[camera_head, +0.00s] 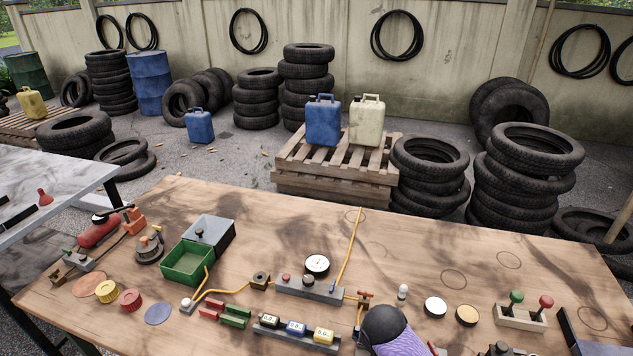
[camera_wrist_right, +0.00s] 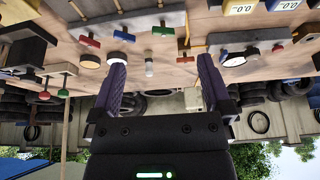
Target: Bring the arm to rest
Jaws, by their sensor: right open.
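My right gripper (camera_wrist_right: 161,60) is open, with its two purple fingers spread wide apart and nothing held between them. Part of my right arm, dark and purple, shows at the bottom of the head view, over the near edge of the wooden workbench (camera_head: 240,225). In the right wrist view the scene appears upside down, and the bench top with its parts lies beyond the fingertips. A small white peg (camera_wrist_right: 149,68) shows in the gap between the fingers, apart from both. My left gripper is not in view.
The bench holds a green tray (camera_head: 189,262), a pressure gauge (camera_head: 317,264), a yellow hose (camera_head: 350,245), labelled blocks (camera_head: 296,328) and a board with green and red knobs (camera_head: 521,318). The back right of the bench is mostly clear. Tyres (camera_head: 520,180) and a pallet (camera_head: 335,180) stand behind.

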